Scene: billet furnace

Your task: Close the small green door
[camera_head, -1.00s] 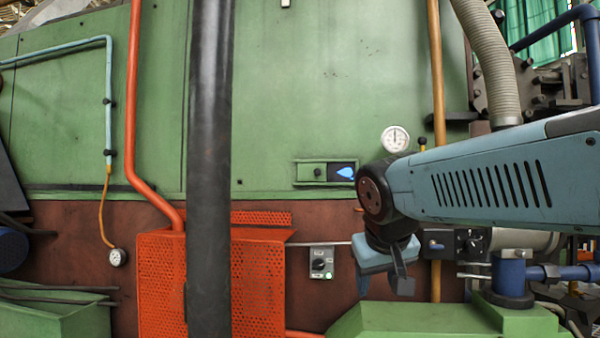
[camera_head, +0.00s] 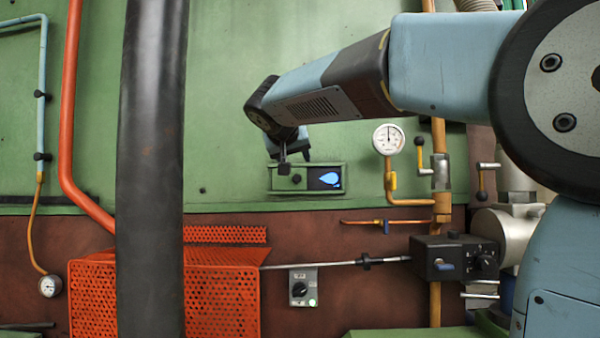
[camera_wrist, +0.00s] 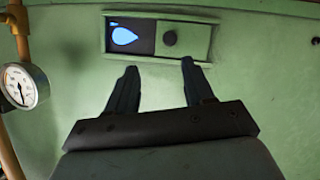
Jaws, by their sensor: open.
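The small green door (camera_head: 286,183) is a sliding panel with a dark round knob (camera_head: 297,179), set in a green frame on the furnace wall. It covers the left part of the frame. A dark opening with a blue flame shape (camera_head: 327,178) shows to its right. In the wrist view the door (camera_wrist: 188,39) is at the right and the opening (camera_wrist: 126,36) at the left.
A round gauge (camera_head: 389,139) on a yellow pipe stands right of the door; it shows at the left of the wrist view. A thick black pipe (camera_head: 150,170) stands to the left. A switch box (camera_head: 302,288) and an orange mesh guard (camera_head: 222,297) are below.

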